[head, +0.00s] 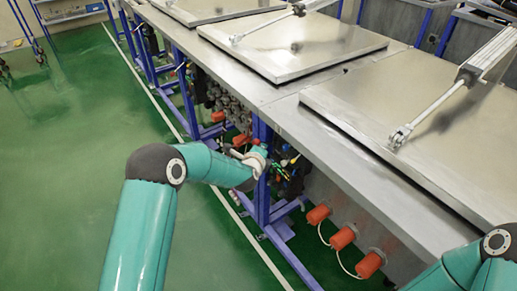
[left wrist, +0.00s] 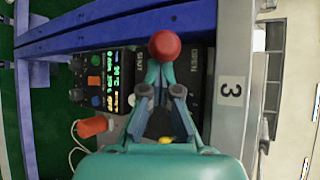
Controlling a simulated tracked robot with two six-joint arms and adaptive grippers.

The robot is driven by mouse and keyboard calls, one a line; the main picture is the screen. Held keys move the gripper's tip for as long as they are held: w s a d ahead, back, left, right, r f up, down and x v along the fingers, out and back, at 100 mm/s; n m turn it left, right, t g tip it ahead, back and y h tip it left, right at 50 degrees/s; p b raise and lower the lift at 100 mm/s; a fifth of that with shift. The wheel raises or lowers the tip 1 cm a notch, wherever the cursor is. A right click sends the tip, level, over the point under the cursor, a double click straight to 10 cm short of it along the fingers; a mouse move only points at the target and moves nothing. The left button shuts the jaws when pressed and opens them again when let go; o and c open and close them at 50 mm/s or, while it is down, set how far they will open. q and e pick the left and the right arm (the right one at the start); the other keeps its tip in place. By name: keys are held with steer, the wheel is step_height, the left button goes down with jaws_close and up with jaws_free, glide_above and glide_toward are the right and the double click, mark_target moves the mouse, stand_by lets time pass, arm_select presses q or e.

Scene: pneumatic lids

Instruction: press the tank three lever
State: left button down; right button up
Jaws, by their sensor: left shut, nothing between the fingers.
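The tank three lever shows in the left wrist view as a round red knob (left wrist: 165,45), between panel lettering that reads SHUT on its left and OPEN on its right. A plate with the number 3 (left wrist: 232,91) is to the right of it. My left gripper (left wrist: 161,68) is shut and empty, its fingertips right at the knob's lower edge; I cannot tell if they touch it. In the head view my left gripper (head: 280,168) is at the side of the steel bench, by a blue leg; the lever is not clear there. My right gripper is out of view.
A control box with a lit display (left wrist: 98,80) and orange plugs (left wrist: 92,127) sit left of the lever. A blue beam (left wrist: 110,30) runs close above. Steel lids (head: 420,110) with pneumatic cylinders (head: 487,55) lie on the bench (head: 285,105). The green floor at left is free.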

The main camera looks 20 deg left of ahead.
arm_select(q)
steer(key=shift+w+a+r, duration=0.15)
steer(key=shift+a+r, duration=0.05)
steer(key=shift+r, duration=0.1)
steer(key=shift+f, duration=0.1)
